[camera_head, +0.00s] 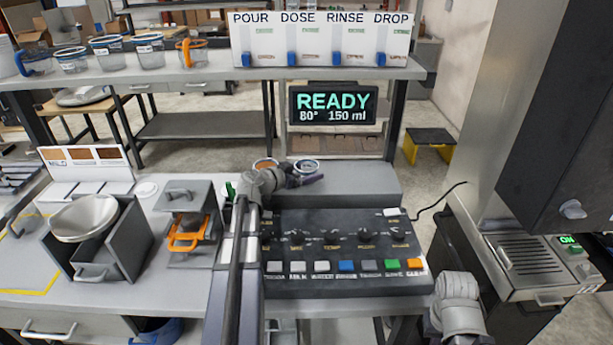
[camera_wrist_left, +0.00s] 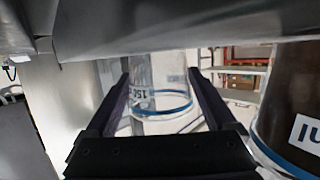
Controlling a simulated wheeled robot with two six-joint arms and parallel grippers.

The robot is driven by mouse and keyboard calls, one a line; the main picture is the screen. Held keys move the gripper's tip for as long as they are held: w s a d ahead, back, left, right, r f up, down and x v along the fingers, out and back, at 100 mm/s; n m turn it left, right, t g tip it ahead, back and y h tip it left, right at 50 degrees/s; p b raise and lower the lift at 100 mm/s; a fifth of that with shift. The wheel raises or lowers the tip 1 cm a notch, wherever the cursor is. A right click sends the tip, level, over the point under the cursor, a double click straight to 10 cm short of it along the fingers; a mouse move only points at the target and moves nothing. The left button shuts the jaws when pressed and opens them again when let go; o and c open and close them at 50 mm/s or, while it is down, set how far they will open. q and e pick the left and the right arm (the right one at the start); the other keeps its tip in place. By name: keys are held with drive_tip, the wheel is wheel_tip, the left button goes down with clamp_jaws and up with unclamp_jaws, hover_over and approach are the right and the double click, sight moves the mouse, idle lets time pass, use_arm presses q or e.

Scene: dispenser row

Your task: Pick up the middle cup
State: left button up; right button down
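Two round cup tops show on the ledge below the display: one with an orange rim (camera_head: 265,163) and one with a blue rim (camera_head: 308,166). My arm partly hides this area, and I cannot tell which cup counts as the middle one. My left gripper (camera_head: 304,178) is at the blue-rimmed cup. In the left wrist view, its fingers (camera_wrist_left: 157,80) are spread either side of a clear cup (camera_wrist_left: 165,85) with a blue band; a small gap shows and no firm contact is visible. My right gripper is not in view; only part of that arm shows at lower right.
A dark-filled cup (camera_wrist_left: 295,90) stands close beside the right finger. A button panel (camera_head: 340,255) lies in front of the ledge. Several cups (camera_head: 107,52) line the upper shelf, left of the dispensers (camera_head: 320,40). A tall steel machine (camera_head: 510,130) is at right.

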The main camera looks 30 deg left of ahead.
use_arm(q)
drive_tip(key=c, duration=0.9)
drive_tip(key=shift+r, duration=0.15)
wheel_tip(320, 180, up, 10)
drive_tip(key=p, duration=1)
drive_tip(key=shift+d, duration=0.1)
